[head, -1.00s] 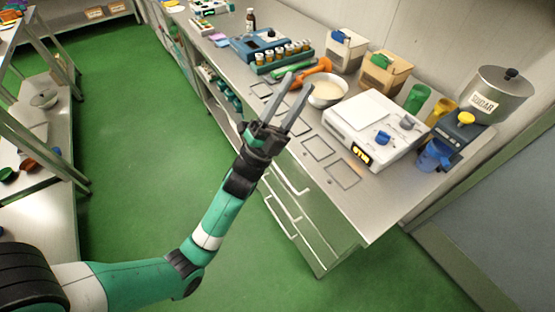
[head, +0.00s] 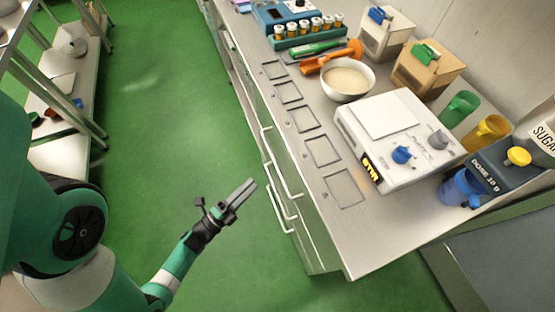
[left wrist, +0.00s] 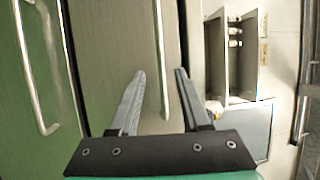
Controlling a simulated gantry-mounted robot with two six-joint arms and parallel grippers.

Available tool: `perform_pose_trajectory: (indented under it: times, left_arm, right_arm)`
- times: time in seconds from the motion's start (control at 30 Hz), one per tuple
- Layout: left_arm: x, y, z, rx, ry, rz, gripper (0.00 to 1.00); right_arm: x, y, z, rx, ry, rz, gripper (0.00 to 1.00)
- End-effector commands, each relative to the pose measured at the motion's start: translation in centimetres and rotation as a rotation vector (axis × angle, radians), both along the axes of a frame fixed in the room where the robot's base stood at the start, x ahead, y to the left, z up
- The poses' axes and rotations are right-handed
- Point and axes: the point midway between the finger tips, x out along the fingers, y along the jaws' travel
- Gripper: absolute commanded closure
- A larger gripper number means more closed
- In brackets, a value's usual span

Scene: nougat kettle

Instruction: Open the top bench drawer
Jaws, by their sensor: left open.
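The bench's drawer fronts (head: 312,236) face the green aisle, with pale bar handles one below another. The top bench drawer's handle (head: 281,165) runs just under the bench edge, and the drawers look shut. My left gripper (head: 246,191) is in front of them, over the aisle side, apart from the handles in the head view. In the left wrist view its two grey fingers (left wrist: 158,80) are open. One handle bar (left wrist: 159,50) appears between the fingertips, with no visible contact. Another handle (left wrist: 30,72) is at the far left. My right gripper is not in view.
On the bench top (head: 310,210) stand a white scale (head: 385,120), a bowl (head: 347,80), an orange scoop (head: 330,58), a dosing unit (head: 500,172) and cups. The green aisle floor (head: 165,130) is clear. Metal shelving (head: 70,95) stands at the left.

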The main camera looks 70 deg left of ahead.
Motion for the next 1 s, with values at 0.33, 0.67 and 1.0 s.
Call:
perform_pose_trajectory:
  times: [0.33,0.67,1.0]
  left_arm:
    - [5.0,1.8,0.9,0.001,-0.006,-0.013,0.53]
    - [9.8,4.2,1.9,-0.002,-0.001,-0.003,0.53]
    - [10.2,4.3,2.0,-0.003,0.000,-0.004,0.58]
  right_arm:
    - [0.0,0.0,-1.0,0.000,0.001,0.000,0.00]
    - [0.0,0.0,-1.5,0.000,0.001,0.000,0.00]
    - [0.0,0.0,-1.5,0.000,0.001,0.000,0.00]
